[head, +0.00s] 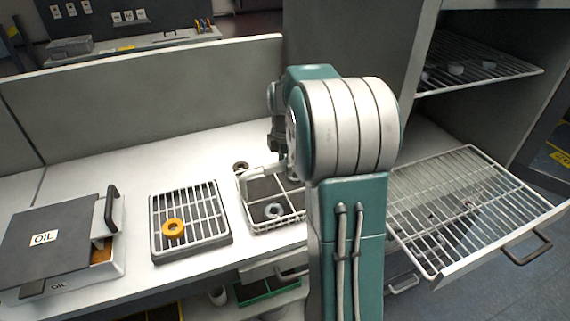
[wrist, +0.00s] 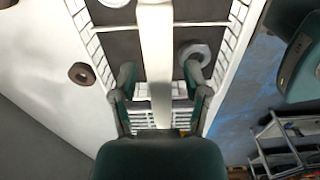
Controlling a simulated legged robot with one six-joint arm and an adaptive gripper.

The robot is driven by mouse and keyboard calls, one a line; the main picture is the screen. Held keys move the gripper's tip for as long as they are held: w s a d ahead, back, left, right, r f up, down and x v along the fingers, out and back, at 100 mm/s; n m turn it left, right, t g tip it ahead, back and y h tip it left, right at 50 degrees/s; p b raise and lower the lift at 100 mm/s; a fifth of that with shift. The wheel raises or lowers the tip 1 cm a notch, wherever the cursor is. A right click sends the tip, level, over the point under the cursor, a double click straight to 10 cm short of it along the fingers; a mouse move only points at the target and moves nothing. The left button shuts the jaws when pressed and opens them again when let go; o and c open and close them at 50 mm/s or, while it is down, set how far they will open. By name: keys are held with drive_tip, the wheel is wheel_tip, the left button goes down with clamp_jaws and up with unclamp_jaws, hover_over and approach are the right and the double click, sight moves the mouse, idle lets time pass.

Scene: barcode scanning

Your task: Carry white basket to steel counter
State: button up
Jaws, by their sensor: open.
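The white basket (head: 277,227) stands on the pale counter (head: 140,172), left of my arm in the head view. It is a wire basket with a dark floor, a divider and a white handle (wrist: 155,50) across the top. A grey ring (head: 273,211) lies in it, also seen in the wrist view (wrist: 194,52). My gripper (wrist: 160,75) is open, with one finger on each side of the handle; I cannot tell whether they touch it. In the head view my arm hides most of the gripper and the basket's right side. Which surface is the steel counter is not clear.
A brown ring (head: 240,167) lies on the counter behind the basket. A rack with an orange ring (head: 173,228) and an OIL box (head: 60,240) stand to the left. A pulled-out wire rack (head: 470,205) is at the right. A low partition (head: 160,95) runs behind.

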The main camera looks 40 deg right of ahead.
wheel_tip(320, 180, up, 12)
idle(0.5)
drive_tip(key=shift+s, duration=0.1)
idle(0.4)
